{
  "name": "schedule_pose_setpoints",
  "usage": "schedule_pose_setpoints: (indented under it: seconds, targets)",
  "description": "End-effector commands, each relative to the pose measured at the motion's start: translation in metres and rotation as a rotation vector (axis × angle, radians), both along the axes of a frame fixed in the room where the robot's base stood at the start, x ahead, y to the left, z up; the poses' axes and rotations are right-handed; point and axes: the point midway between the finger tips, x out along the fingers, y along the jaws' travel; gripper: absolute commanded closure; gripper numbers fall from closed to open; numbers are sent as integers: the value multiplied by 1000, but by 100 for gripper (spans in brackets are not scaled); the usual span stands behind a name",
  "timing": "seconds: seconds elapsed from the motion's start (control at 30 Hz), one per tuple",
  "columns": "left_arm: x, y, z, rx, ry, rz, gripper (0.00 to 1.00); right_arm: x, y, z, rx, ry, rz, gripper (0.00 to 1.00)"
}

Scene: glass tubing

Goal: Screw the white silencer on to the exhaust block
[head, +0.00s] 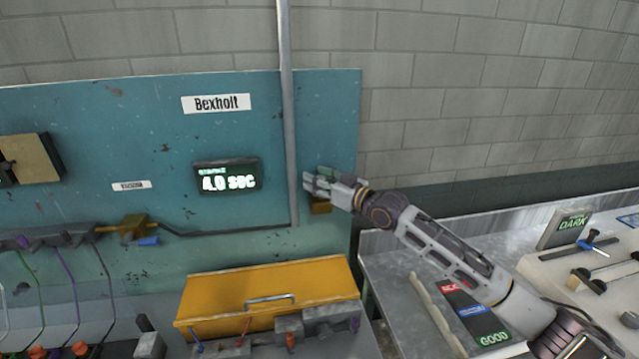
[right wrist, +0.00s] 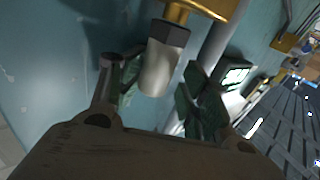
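The white silencer (right wrist: 158,68) is a short pale cylinder with a dark hex collar, seen in the right wrist view. Its collar end meets the brass exhaust block (right wrist: 212,7); how far it is threaded in cannot be seen. My right gripper (right wrist: 155,85) is open, with its green-padded fingers on either side of the silencer and a gap at the right finger. In the head view the right gripper (head: 313,183) is at the teal panel's right part, just above the brass exhaust block (head: 320,207). The silencer is not clear there. My left gripper is out of view.
A grey vertical pipe (head: 287,110) runs down the panel just left of the right gripper. A display (head: 227,177) reads 4.0 SEC. A yellow box (head: 262,290) sits below. The wall right of the panel is clear.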

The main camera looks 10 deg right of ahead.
Motion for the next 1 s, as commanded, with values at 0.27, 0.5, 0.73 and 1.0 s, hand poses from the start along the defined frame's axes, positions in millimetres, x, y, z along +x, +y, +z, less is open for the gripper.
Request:
schedule_pose_setpoints:
  seconds: [0.27,0.5,0.73,1.0]
  targets:
    - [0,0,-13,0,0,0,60,2,-7,-3,-1,3,26,56]
    - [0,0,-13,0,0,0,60,2,-8,-2,2,7,31,56]
    - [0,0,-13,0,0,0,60,2,-8,-2,2,5,31,73]
    - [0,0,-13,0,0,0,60,2,-8,-1,2,5,32,100]
